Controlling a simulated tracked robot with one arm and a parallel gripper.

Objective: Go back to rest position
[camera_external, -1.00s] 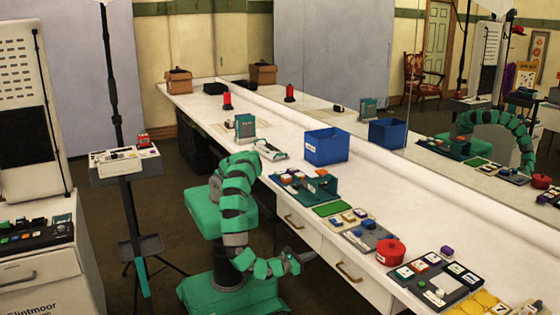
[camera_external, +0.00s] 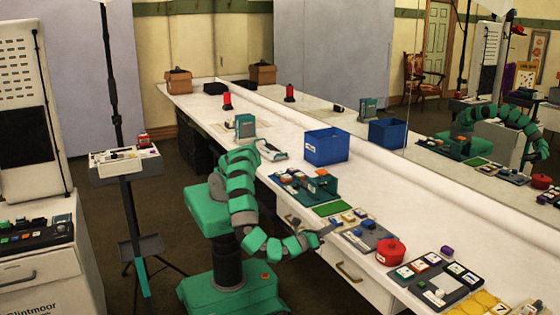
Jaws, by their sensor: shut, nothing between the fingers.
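My green arm rises from its tracked base and bends down to the right. My gripper (camera_external: 328,229) is at the front edge of the white counter (camera_external: 400,210), beside the drawer fronts and left of the grey block panel. It is shut and holds nothing. Its fingertips are small and dark here, and I cannot tell if they touch the counter edge.
A blue bin (camera_external: 326,146), a teal rack (camera_external: 318,186), a green mat (camera_external: 328,209), a grey panel (camera_external: 370,235) and a red pot (camera_external: 390,252) stand on the counter. A mirror lines its back. A tripod tray (camera_external: 125,163) stands to the left.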

